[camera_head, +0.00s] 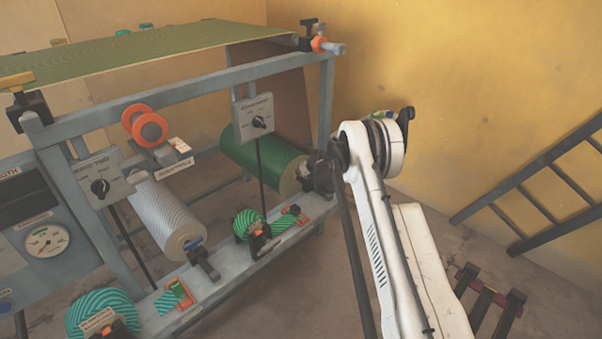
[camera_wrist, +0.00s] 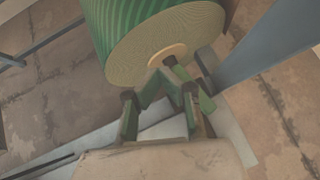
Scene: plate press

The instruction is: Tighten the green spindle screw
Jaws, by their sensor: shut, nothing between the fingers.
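The green roll (camera_head: 262,158) lies on its spindle on the right side of the grey press frame. In the wrist view its pale round end face (camera_wrist: 150,52) and a tan hub (camera_wrist: 167,56) fill the top middle. My gripper (camera_head: 318,172) is at the near end of this roll. In the wrist view my gripper (camera_wrist: 166,84) points at the hub, with its fingertips just below it. It is shut with nothing between the fingers. I cannot make out the spindle screw apart from the fingers and bracket there, nor whether they touch it.
A white-grey roll (camera_head: 168,218) lies to the left on the same frame. A striped green coil (camera_head: 248,224) sits on the lower rail. A frame post (camera_head: 326,98) stands close to my arm. A dark ladder (camera_head: 540,190) leans at the right wall.

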